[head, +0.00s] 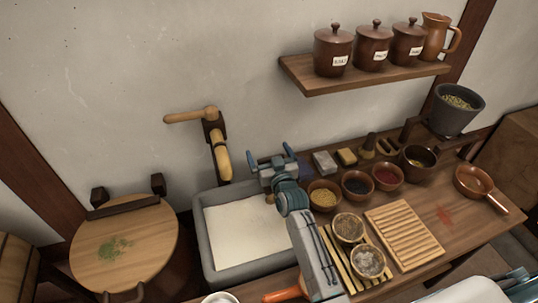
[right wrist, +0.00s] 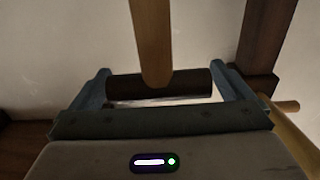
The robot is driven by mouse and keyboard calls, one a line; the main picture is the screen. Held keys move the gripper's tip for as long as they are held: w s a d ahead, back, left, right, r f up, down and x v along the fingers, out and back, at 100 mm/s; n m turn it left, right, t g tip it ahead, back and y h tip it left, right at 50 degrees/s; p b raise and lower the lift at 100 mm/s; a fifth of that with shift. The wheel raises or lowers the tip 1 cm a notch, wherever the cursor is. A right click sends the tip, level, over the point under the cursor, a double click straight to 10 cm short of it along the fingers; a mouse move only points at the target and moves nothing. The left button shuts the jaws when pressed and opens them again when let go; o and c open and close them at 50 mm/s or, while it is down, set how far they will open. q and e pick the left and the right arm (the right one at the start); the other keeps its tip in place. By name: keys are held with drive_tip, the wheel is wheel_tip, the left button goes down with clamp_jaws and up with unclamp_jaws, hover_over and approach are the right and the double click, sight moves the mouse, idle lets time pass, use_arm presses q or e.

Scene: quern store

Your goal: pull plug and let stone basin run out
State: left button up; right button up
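The grey stone basin (head: 205,240) stands below the wall, with a pale, flat surface inside; I cannot tell its depth. My right gripper (head: 272,160) is over the basin's back right part. In the right wrist view, the gripper (right wrist: 165,80) has its fingers at both ends of a dark crossbar (right wrist: 190,84), apparently the plug's handle. A light wooden stem (right wrist: 152,40) joins that bar, and a bit of it shows under the gripper in the head view (head: 270,198). Whether the plug's lower end is seated is hidden. My left gripper is out of view.
A wooden tap (head: 221,160) is on the wall left of my gripper. Right of the basin, a counter holds several bowls, a slatted rack (head: 404,232) and a pan (head: 474,182). A shelf (head: 365,80) with jars hangs above. A round wooden lid (head: 130,240) is at left.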

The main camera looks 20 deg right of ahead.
drive_tip(key=shift+f, duration=0.1)
drive_tip(key=shift+s+f, duration=0.1)
drive_tip(key=shift+s, duration=0.2)
drive_tip(key=s+b, duration=0.3)
drive_tip(key=s, duration=0.7)
drive_tip(key=shift+d, duration=0.2)
drive_tip(key=shift+s, duration=0.1)
